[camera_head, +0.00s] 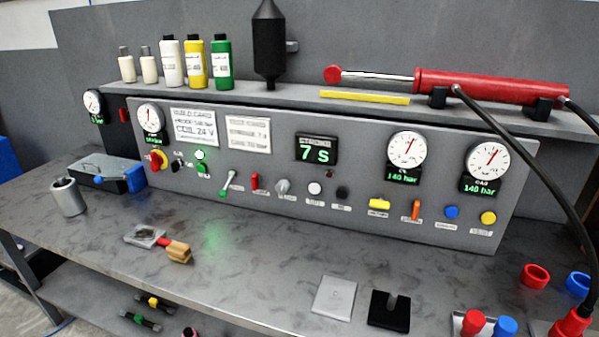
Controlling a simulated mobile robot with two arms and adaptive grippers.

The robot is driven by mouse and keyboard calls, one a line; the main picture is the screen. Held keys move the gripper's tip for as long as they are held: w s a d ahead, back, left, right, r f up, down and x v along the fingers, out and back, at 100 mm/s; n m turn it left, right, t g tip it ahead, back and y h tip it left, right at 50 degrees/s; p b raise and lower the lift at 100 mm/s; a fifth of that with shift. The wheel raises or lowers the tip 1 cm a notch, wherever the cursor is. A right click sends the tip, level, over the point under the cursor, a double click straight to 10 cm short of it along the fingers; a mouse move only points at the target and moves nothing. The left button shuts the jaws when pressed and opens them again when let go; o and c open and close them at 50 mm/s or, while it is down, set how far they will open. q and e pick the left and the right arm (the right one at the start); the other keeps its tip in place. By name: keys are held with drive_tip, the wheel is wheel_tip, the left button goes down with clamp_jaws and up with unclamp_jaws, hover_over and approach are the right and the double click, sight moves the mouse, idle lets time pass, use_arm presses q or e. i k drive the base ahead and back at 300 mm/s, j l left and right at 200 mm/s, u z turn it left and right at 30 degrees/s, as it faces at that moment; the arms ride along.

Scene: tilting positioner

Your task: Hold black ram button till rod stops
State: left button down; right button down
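The black button (342,192) sits on the sloping grey control panel (380,230), just right of a white button (315,188). Their labels are too small to read. The red ram (490,86) lies on the shelf above the panel. Its bright rod (375,77) sticks out to the left and ends in a red tip (332,75). The display (316,149) reads 7 s. Two gauges, one in the middle (406,149) and one on the right (487,158), both read 140 bar. Neither of my grippers is in view.
A yellow strip (366,97) lies below the rod. Several bottles (195,62) stand on the shelf at left. A black hose (530,160) hangs at right. A brush (178,250), a grey plate (334,298) and a black block (389,311) lie on the bench. The bench directly before the panel is mostly clear.

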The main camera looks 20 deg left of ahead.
sight(342, 193)
drive_tip(key=k+j+z, duration=0.1)
drive_tip(key=j+z, duration=0.15)
drive_tip(key=z, duration=0.15)
drive_tip(key=k+j+z, duration=0.15)
drive_tip(key=z, duration=0.2)
drive_tip(key=k+j+z, duration=0.15)
drive_tip(key=z, duration=0.25)
drive_tip(key=j, duration=0.1)
